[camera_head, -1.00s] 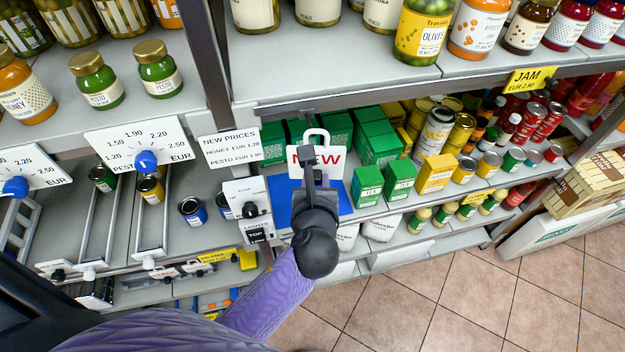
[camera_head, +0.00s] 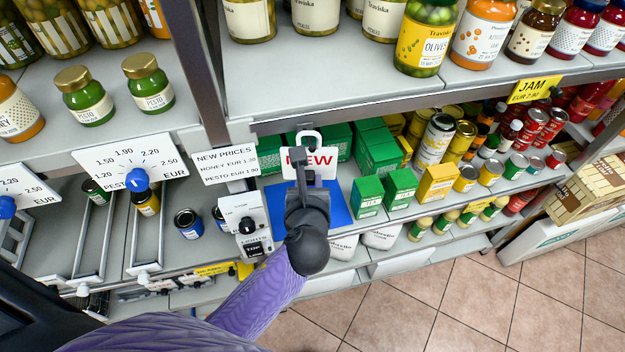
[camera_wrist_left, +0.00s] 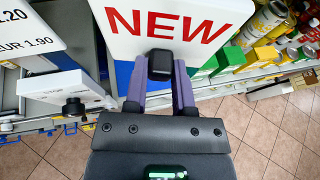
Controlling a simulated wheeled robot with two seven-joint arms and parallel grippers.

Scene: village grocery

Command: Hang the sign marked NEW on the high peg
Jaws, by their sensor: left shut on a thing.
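The white sign with red NEW letters (camera_head: 322,164) has a white loop at its top. It is held upright in front of the shelf, and it fills the top of the left wrist view (camera_wrist_left: 178,28). The loop is just below the upper shelf's front edge (camera_head: 350,112). I cannot make out the high peg clearly. My right gripper is not in view.
A blue mat (camera_head: 338,205) lies on the shelf behind my gripper. Green boxes (camera_head: 368,190) stand to its right. A NEW PRICES card (camera_head: 226,165) and a switch box (camera_head: 244,214) are at the left. Jars, including an olives jar (camera_head: 424,38), stand on the upper shelf.

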